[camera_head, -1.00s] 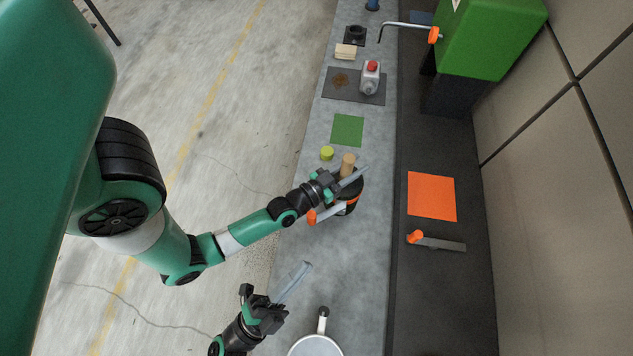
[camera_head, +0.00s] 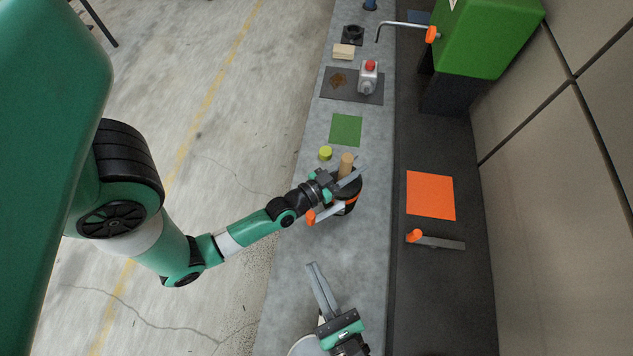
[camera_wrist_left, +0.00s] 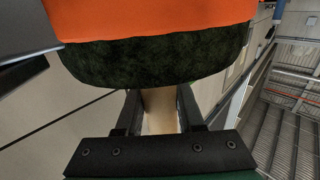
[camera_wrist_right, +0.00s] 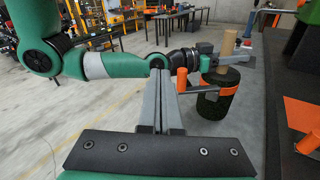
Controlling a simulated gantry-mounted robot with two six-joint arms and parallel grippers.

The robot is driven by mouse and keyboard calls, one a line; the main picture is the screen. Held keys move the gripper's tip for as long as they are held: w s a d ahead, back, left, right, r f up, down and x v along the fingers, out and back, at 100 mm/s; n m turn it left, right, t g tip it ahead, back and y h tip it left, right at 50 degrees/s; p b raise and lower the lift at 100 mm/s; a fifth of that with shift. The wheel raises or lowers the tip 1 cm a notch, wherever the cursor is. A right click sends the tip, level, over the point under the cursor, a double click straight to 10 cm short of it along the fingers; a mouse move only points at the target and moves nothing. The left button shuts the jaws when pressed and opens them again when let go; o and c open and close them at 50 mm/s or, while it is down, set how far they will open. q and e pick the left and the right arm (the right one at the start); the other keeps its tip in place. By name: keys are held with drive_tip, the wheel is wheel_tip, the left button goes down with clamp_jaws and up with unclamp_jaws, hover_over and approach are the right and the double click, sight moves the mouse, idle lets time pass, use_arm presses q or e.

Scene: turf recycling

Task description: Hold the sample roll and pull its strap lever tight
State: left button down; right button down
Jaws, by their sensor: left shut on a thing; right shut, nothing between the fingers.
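The sample roll (camera_head: 347,206) is a dark, turf-covered cylinder standing on the grey bench, with an orange strap round it and a tan wooden core (camera_head: 346,160) rising from its top. My left gripper (camera_head: 350,176) is shut on the core, which shows between its fingers in the left wrist view (camera_wrist_left: 158,110). The strap lever (camera_head: 327,213) is a grey bar with an orange grip, sticking out to the left of the roll. Its orange grip also shows in the right wrist view (camera_wrist_right: 182,80). My right gripper (camera_head: 312,266) is shut and empty, below the lever in the head view and apart from it.
A white round vessel (camera_head: 302,347) is partly hidden by my right gripper. A yellow-green cap (camera_head: 325,153) and green square (camera_head: 346,130) lie beyond the roll. An orange square (camera_head: 431,195) and another orange-tipped lever (camera_head: 440,243) are on the dark surface at right.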

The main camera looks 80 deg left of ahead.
sight(312, 222)
drive_tip(key=w+d+f+t+h, duration=0.2)
drive_tip(key=w+d+f, duration=0.1)
drive_tip(key=w+f, duration=0.1)
drive_tip(key=shift+f, duration=0.15)
drive_tip(key=shift+a, duration=0.1)
drive_tip(key=x, duration=1.2)
drive_tip(key=shift+s+a+r, duration=0.15)
drive_tip(key=shift+a+r, duration=0.1)
drive_tip(key=shift+a, duration=0.7)
